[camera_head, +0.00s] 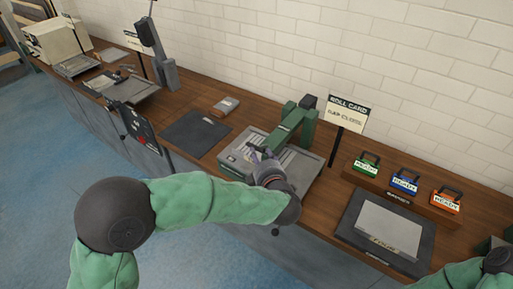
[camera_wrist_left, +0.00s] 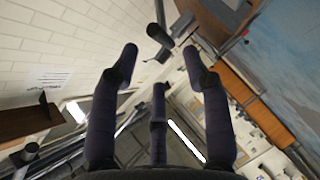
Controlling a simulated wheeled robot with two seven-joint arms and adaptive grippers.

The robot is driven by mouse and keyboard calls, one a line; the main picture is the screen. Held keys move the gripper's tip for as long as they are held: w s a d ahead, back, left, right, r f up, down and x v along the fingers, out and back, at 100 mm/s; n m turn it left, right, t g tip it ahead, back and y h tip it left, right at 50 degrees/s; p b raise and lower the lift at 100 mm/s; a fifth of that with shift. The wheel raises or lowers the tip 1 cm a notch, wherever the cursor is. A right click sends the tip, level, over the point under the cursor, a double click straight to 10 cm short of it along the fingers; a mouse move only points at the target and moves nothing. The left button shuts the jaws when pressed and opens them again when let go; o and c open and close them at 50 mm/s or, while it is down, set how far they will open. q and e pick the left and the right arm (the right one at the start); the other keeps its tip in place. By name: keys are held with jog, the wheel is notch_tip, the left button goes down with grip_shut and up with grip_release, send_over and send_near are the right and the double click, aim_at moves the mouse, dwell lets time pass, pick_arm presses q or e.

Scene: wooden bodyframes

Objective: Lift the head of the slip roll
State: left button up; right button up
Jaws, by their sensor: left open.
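The slip roll, a low grey and green machine (camera_head: 303,172), sits on the wooden bench in the middle of the head view. Its green raised head (camera_head: 291,128) with a dark end stands at its back right. My left gripper (camera_head: 258,153) is over the machine's front left part, in front of the head. In the left wrist view my left gripper (camera_wrist_left: 158,68) has its dark fingers spread, with nothing held between them. A dark cylinder (camera_wrist_left: 159,37) shows beyond the fingertips. I cannot tell whether the gripper touches the machine.
A sign reading ROLL CARD (camera_head: 346,113) stands behind the slip roll. Green (camera_head: 366,164), blue (camera_head: 405,182) and orange (camera_head: 445,201) tagged blocks stand on a wooden strip to the right. A grey tray (camera_head: 350,236) lies before them. A dark mat (camera_head: 195,133) lies to the left.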

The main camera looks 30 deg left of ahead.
aim_at(256, 148)
pick_arm(q)
jog(key=b+x, duration=0.1)
jog(key=x, duration=0.6)
jog(key=shift+w+a+f+b, duration=0.1)
jog(key=shift+w+b, duration=0.05)
jog(key=shift+b, duration=0.2)
grip_shut()
